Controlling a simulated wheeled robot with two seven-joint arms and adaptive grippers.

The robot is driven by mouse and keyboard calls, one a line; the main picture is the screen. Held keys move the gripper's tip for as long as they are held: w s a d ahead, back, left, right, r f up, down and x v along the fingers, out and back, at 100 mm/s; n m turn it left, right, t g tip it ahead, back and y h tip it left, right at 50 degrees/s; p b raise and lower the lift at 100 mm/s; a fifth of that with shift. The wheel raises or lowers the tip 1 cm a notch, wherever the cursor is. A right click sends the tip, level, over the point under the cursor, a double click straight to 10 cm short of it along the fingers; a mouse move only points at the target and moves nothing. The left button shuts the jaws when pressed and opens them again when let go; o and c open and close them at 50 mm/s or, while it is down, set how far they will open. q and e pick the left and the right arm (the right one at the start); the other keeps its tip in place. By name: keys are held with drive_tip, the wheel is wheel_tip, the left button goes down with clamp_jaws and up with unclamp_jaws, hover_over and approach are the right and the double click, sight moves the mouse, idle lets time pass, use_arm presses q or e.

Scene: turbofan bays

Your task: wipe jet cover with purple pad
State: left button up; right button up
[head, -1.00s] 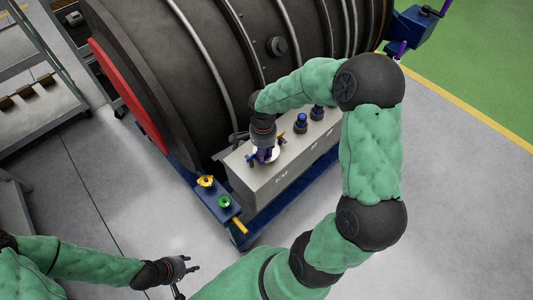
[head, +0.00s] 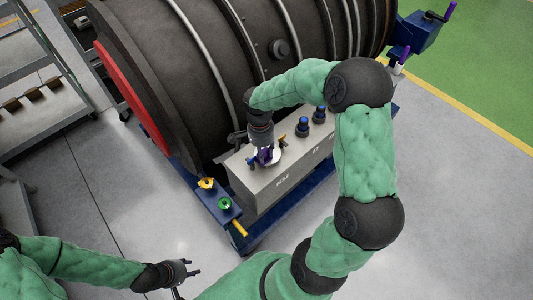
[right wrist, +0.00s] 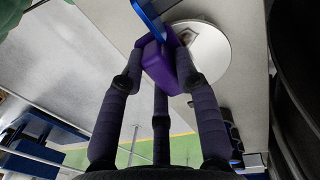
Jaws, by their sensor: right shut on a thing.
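The purple pad (right wrist: 160,68) is gripped between the dark fingers of my right gripper (head: 264,154). In the right wrist view it lies over the edge of a round, pale metal cover (right wrist: 207,62). A brownish smudge (right wrist: 186,37) shows on the cover beside the pad. I cannot tell whether the pad touches the cover. In the head view the cover (head: 275,157) sits on top of a grey box (head: 262,187), partly hidden by my right gripper. My left gripper (head: 191,268) is open and empty, low over the floor, away from the box.
The large dark engine (head: 225,60) stands behind the box on a blue stand (head: 205,203). Blue-topped knobs (head: 302,126) rise from the box to the right of the cover. A yellow knob (head: 206,183) and a green ring (head: 224,203) are at the stand's left corner.

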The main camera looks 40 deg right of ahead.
drive_tip(key=shift+w+r+t, duration=0.35)
drive_tip(key=shift+w+t, duration=0.05)
drive_tip(key=shift+w, duration=0.15)
drive_tip(key=shift+w+r+t, duration=0.35)
drive_tip(key=shift+w+t, duration=0.05)
drive_tip(key=shift+w, duration=0.15)
drive_tip(key=shift+s, duration=0.35)
use_arm(q)
drive_tip(key=shift+w+f, duration=0.25)
drive_tip(key=shift+w, duration=0.1)
use_arm(e)
drive_tip(key=shift+s+d, duration=0.1)
drive_tip(key=shift+s, duration=0.05)
drive_tip(key=shift+s+b, duration=0.3)
drive_tip(key=shift+s, duration=0.4)
clamp_jaws()
drive_tip(key=shift+s, duration=0.8)
drive_tip(key=shift+s+f, duration=0.1)
drive_tip(key=shift+f, duration=0.05)
use_arm(q)
drive_tip(key=shift+a+r+p, duration=0.1)
drive_tip(key=shift+r+p, duration=1.55)
drive_tip(key=shift+p, duration=0.2)
use_arm(e)
drive_tip(key=shift+s+r, duration=0.15)
drive_tip(key=shift+r, duration=2.75)
use_arm(q)
drive_tip(key=shift+r, duration=0.1)
use_arm(e)
drive_tip(key=shift+r, duration=0.1)
